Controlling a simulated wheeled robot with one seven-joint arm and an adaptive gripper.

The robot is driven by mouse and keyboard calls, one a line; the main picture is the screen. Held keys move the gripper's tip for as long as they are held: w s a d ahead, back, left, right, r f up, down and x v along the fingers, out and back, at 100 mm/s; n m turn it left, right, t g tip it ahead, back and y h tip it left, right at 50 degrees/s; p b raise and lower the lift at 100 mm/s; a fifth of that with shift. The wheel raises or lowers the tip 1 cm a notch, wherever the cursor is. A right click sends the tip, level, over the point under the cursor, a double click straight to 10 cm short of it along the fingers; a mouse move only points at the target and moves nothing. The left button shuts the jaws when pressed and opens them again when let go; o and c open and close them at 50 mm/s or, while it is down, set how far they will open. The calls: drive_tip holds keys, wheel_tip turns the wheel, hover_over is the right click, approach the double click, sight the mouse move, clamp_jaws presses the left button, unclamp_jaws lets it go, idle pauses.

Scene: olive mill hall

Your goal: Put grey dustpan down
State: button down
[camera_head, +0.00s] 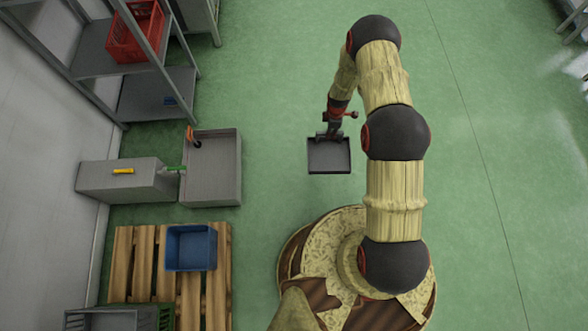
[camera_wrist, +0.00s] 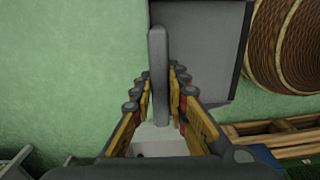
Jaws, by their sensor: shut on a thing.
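The grey dustpan (camera_head: 329,157) hangs from my gripper (camera_head: 330,133) over the green floor, left of my arm in the head view. In the wrist view my gripper (camera_wrist: 160,88) is shut on the dustpan's upright grey handle (camera_wrist: 158,60). The pan (camera_wrist: 215,50) spreads behind the handle to the upper right of that view. The dustpan's height above the floor is hard to tell from above.
A grey open bin (camera_head: 236,165) and a grey block (camera_head: 95,180) stand at left. A wooden pallet (camera_head: 141,268) carries a blue crate (camera_head: 203,232). A metal shelf (camera_head: 95,50) holds a red crate (camera_head: 135,35). The floor (camera_head: 265,80) around the dustpan is clear.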

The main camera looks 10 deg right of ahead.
drive_tip(key=s+a+f+b, duration=0.15)
drive_tip(key=s+f, duration=0.25)
drive_tip(key=f, duration=0.8)
drive_tip(key=s+a+f+b, duration=0.15)
drive_tip(key=s+f, duration=0.25)
drive_tip(key=f, duration=0.8)
drive_tip(key=s+a+f+b, duration=0.1)
drive_tip(key=a+f+b, duration=0.6)
drive_tip(key=a+f, duration=0.6)
drive_tip(key=shift+a+f+n, duration=0.3)
drive_tip(key=shift+a+f, duration=0.1)
drive_tip(key=shift+a, duration=0.3)
drive_tip(key=shift+s+f, duration=0.1)
drive_tip(key=c, duration=2.2)
unclamp_jaws()
drive_tip(key=o, duration=0.4)
drive_tip(key=shift+o, duration=0.3)
